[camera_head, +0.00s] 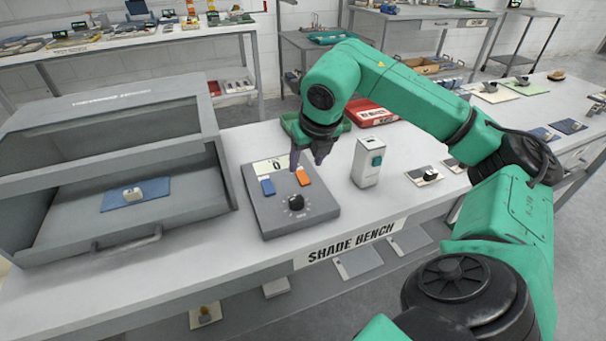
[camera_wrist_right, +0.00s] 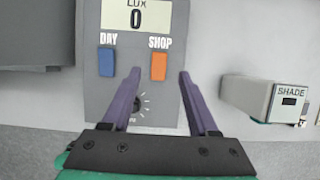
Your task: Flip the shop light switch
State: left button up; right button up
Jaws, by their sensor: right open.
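A grey control box (camera_head: 262,222) lies on the bench. It has a display reading 0, a blue DAY switch (camera_head: 267,187), an orange SHOP switch (camera_head: 304,177) and a black knob (camera_head: 296,202). In the right wrist view, the SHOP switch (camera_wrist_right: 159,66) sits up and between the lines of the fingers, and the DAY switch (camera_wrist_right: 107,62) is to its left. My right gripper (camera_head: 307,166) is open and empty, pointing down above the box near the SHOP switch. I cannot tell whether a fingertip touches it. My left gripper is not in view.
A white SHADE device (camera_head: 367,163) stands right of the box. A grey hooded cabinet (camera_head: 110,160) stands to the left with a white object on a blue mat. A green tray (camera_head: 294,126) and a red tray (camera_head: 372,113) lie behind. The bench front is clear.

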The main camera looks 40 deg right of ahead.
aim_at(302, 174)
jog(key=x, duration=0.4)
jog(key=shift+w+f, duration=0.15)
jog(key=shift+f, duration=0.1)
grip_shut()
jog(key=g+p, duration=0.1)
jog(key=p, duration=0.3)
jog(key=r+g+y+p, duration=0.1)
jog(key=p, duration=0.3)
jog(key=shift+w+d+g, duration=0.1)
jog(key=shift+w+g, duration=0.3)
jog(key=shift+f, duration=0.4)
grip_release()
